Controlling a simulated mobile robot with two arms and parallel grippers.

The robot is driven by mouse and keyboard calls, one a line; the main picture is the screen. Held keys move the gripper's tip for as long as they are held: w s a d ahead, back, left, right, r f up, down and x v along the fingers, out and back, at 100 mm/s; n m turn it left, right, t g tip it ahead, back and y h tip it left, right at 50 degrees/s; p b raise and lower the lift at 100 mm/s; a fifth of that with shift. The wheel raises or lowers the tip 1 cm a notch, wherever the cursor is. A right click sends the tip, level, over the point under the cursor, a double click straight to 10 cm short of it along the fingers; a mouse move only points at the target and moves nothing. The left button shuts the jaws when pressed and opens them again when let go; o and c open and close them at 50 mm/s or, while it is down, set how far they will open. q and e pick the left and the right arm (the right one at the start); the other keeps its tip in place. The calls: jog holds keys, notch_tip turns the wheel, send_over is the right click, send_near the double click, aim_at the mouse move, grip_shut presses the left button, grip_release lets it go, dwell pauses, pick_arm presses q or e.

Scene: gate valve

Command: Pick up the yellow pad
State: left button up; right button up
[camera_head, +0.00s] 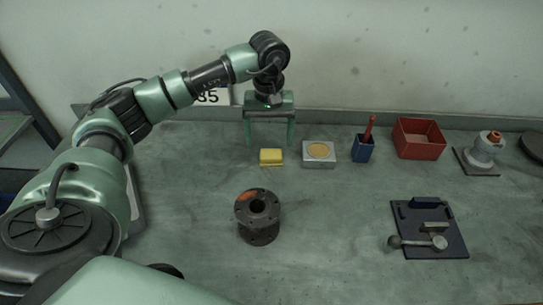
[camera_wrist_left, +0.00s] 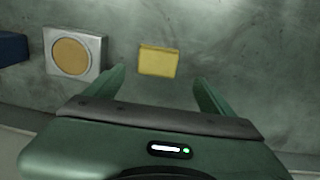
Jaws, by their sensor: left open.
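The yellow pad (camera_head: 271,157) lies on the workbench, left of a square metal block with a round tan top. My left gripper (camera_head: 269,145) points down just behind and above the pad, with its fingers spread. In the left wrist view the pad (camera_wrist_left: 158,61) lies just beyond the open fingertips (camera_wrist_left: 160,80), between their lines and not touched. Nothing is in the left gripper. My right gripper is not in view.
The metal block (camera_head: 319,153) stands close right of the pad. Further right are a blue holder (camera_head: 363,149), a red box (camera_head: 419,139) and a grey fitting (camera_head: 484,152). A dark flanged valve body (camera_head: 258,217) stands in front. A dark plate (camera_head: 430,229) lies front right.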

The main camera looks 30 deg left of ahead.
aim_at(271, 153)
pick_arm(q)
jog(key=shift+s+d+f+p, duration=0.15)
jog(key=shift+f+p, duration=0.05)
jog(key=shift+f, duration=0.15)
jog(key=shift+s+d+f+p, duration=0.15)
jog(key=shift+f+p, duration=0.05)
jog(key=shift+f, duration=0.15)
notch_tip(271, 153, down, 4)
jog(key=shift+w+d+r+p, duration=0.1)
jog(key=shift+d+p, duration=0.05)
jog(key=shift+p, duration=0.5)
jog(key=shift+f, duration=0.35)
jog(key=c, duration=1.4)
jog(key=shift+c, duration=0.2)
jog(key=shift+r, duration=0.1)
jog(key=shift+w+r, duration=0.1)
jog(key=shift+r, duration=0.45)
notch_tip(271, 153, up, 19)
jog(key=b, duration=0.2)
jog(key=shift+b, duration=0.3)
